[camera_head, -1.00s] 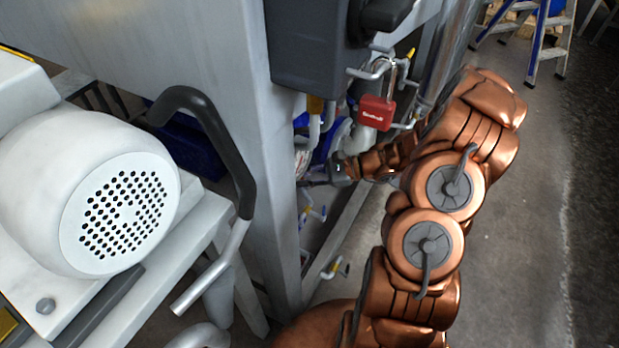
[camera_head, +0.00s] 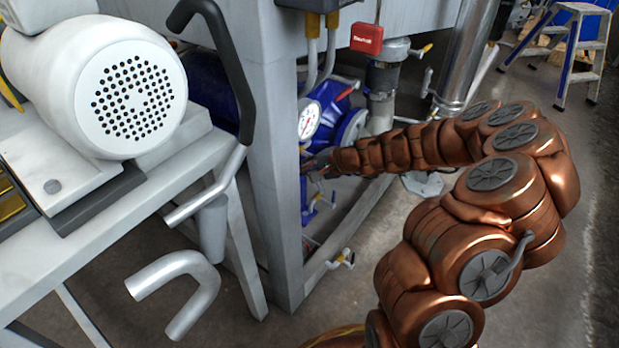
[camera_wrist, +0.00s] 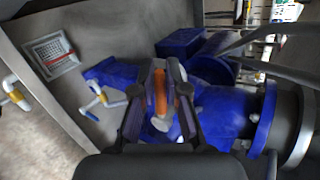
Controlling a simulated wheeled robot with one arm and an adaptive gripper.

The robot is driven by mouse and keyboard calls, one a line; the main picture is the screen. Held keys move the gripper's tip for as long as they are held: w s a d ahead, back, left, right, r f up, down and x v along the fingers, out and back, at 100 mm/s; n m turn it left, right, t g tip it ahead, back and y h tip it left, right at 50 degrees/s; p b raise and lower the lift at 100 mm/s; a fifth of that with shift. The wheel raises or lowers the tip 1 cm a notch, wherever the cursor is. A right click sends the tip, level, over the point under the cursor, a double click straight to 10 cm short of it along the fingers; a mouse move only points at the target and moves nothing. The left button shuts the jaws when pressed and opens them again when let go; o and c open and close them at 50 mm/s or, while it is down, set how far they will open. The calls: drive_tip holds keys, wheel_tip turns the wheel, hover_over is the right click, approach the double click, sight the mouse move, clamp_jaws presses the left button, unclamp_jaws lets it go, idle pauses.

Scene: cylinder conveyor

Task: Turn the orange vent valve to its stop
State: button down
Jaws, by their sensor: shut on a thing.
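The orange vent valve (camera_wrist: 160,92) shows in the wrist view as an upright orange handle with a pale fitting at its lower end. My gripper (camera_wrist: 163,72) has a dark finger on each side of it and is shut on the handle. Blue pump parts (camera_wrist: 222,108) lie right behind and beside the fingers. In the head view my gripper (camera_head: 318,163) reaches in behind the frame leg, beside the blue pump (camera_head: 345,118). The valve itself cannot be made out there.
A white-faced gauge (camera_head: 309,121) sits just above my gripper. The grey frame leg (camera_head: 278,180) stands close on its left. A blue-handled valve (camera_wrist: 104,97) is left of the fingers. The floor at right is clear up to a stepladder (camera_head: 568,50).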

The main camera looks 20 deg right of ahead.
drive_tip(key=shift+f+n+t+h+b, duration=0.3)
drive_tip(key=shift+f+n+h+b, duration=0.35)
drive_tip(key=shift+b, duration=0.55)
drive_tip(key=c, duration=1.2)
unclamp_jaws()
drive_tip(key=shift+s+r, duration=0.1)
drive_tip(key=v, duration=1.1)
drive_tip(key=shift+s+d, duration=0.2)
drive_tip(key=shift+s, duration=0.15)
drive_tip(key=shift+r, duration=0.1)
drive_tip(key=shift+s, duration=0.1)
